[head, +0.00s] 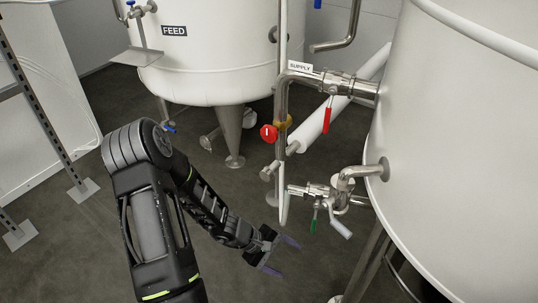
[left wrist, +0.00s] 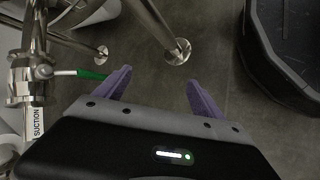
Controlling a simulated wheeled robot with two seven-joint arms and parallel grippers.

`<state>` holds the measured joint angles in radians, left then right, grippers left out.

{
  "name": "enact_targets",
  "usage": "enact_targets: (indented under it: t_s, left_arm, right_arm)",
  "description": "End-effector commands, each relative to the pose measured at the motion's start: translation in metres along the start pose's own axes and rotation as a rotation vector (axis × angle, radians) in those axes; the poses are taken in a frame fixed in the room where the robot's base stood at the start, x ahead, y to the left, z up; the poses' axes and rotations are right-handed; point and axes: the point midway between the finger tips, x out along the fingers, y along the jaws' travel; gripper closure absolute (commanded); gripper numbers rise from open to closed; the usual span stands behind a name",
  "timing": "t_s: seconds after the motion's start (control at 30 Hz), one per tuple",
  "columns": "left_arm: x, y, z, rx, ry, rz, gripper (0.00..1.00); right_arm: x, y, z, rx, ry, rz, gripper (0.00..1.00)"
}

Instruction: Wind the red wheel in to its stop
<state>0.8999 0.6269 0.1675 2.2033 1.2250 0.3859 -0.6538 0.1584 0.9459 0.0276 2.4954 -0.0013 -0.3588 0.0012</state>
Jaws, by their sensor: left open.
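The red wheel (head: 268,132) is small and round, with a white mark on its face. It sits on a brass valve body (head: 284,123) on the vertical steel pipe, left of the supply line. My left gripper (head: 281,257) is open and empty, well below the wheel and apart from it. In the left wrist view its two purple fingers (left wrist: 155,88) are spread with only floor between them. The wheel does not show in the left wrist view. My right gripper is in neither view.
A red lever (head: 327,115) hangs under the SUPPLY pipe. A green-handled valve (head: 315,219) sits lower; its green handle (left wrist: 91,74) is left of my fingers in the wrist view. A big white tank (head: 470,140) fills the right; the FEED tank (head: 205,60) stands behind.

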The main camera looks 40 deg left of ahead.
Motion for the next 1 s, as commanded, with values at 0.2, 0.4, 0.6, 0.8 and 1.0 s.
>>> enact_targets:
  t_s: [0.2, 0.4, 0.6, 0.8, 1.0]
  left_arm:
    - [-0.115, 0.157, -0.096, 0.008, 0.21, 0.664, 0.21]
    - [-0.203, 0.216, -0.136, 0.164, 0.466, 0.978, 0.21]
    - [-0.219, 0.223, -0.141, 0.206, 0.525, 1.023, 0.21]
    - [-0.217, 0.223, -0.14, 0.204, 0.521, 1.02, 0.21]
    - [-0.212, 0.232, -0.143, 0.205, 0.518, 1.021, 0.21]
  right_arm:
    - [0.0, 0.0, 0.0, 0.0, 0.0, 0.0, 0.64]
    - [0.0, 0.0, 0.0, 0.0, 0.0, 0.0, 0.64]
    - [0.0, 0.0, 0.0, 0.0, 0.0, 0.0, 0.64]
    - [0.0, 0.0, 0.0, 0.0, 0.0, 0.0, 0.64]
    - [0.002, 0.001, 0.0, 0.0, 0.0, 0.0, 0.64]
